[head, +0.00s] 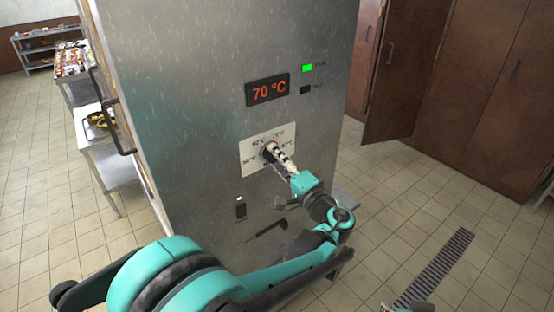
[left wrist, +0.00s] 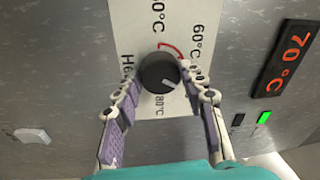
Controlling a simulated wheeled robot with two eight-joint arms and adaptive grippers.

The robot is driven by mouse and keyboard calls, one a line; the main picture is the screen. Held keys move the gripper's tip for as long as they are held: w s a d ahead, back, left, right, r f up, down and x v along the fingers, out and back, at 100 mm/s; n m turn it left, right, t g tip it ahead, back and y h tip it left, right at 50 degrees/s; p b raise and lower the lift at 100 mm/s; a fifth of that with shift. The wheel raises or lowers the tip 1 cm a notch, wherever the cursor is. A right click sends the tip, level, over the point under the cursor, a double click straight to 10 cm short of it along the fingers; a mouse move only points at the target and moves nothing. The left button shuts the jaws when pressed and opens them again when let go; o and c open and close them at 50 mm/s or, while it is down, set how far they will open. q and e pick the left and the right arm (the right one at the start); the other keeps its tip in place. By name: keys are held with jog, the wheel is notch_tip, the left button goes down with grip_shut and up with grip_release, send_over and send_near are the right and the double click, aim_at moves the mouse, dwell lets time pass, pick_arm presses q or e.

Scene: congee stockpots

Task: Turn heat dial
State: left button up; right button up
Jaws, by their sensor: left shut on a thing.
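The heat dial is a round black knob (left wrist: 158,73) on a pale label plate (head: 252,160) marked with temperatures, on the front of a tall steel cabinet. A light pointer mark on the knob faces down and to the right in the left wrist view. My left gripper (head: 274,151) is at the dial, and its two fingers (left wrist: 160,80) are shut on the knob from opposite sides. In the head view the fingers hide much of the knob. The red display (head: 267,90) above the plate reads 70 °C. A small part of my right arm's end shows at the bottom edge.
A green lamp (head: 307,68) is lit beside the display, with a dark one below it. A white switch (head: 240,208) and a dark slot sit below the plate. A handle (head: 117,128) sticks out on the cabinet's left side. Tiled floor is open on the right.

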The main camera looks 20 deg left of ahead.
pick_arm(q)
jog(key=shift+n, duration=0.4)
jog(key=shift+f, duration=0.1)
jog(key=o, duration=1.2)
jog(key=shift+c, duration=0.2)
jog(key=v, duration=1.2)
jog(key=shift+a, duration=0.1)
